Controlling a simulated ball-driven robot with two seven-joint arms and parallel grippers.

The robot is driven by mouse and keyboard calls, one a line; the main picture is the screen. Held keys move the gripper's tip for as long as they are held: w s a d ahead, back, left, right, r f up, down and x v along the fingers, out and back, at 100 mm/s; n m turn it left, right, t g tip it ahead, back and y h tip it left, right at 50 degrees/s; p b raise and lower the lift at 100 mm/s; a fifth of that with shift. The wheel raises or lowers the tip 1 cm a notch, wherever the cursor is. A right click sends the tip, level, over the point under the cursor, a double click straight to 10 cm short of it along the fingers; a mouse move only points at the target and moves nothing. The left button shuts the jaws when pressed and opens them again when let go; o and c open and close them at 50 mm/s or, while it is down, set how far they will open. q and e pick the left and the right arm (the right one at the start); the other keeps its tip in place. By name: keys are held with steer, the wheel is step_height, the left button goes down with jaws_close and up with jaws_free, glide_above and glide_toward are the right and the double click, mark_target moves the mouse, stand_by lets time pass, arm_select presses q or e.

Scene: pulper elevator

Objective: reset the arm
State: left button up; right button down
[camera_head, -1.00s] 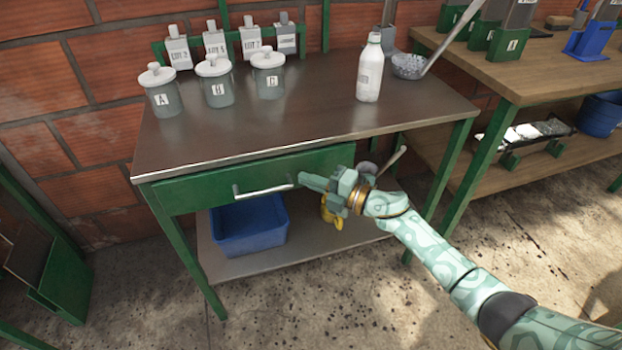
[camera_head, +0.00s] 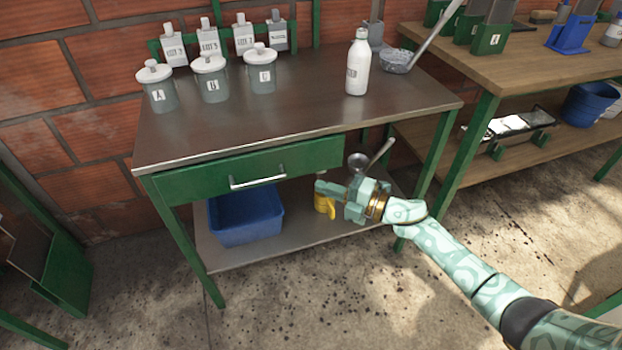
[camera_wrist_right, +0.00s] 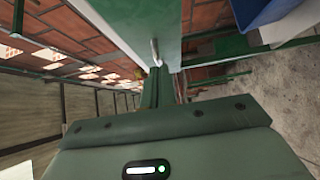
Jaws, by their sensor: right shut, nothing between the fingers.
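My right gripper (camera_head: 322,187) is shut and empty in the head view. It is in front of the table, to the right of the drawer handle and clear of it. In the right wrist view its closed fingers (camera_wrist_right: 156,88) point forward past a green panel edge. The green drawer (camera_head: 245,172) under the metal tabletop looks closed, and its silver handle (camera_head: 257,182) is free. The handle also shows in the right wrist view (camera_wrist_right: 154,52). My left gripper is in neither view.
A blue bin (camera_head: 245,220) and a yellow object (camera_head: 324,206) are on the lower shelf. A wooden bench (camera_head: 520,70) stands right. The floor in front is open.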

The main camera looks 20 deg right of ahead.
arm_select(q)
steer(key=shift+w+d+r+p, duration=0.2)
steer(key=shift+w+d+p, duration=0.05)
steer(key=shift+p, duration=0.15)
arm_select(e)
steer(key=v, duration=0.5)
steer(key=shift+s+r, duration=0.1)
steer(key=shift+s, duration=0.1)
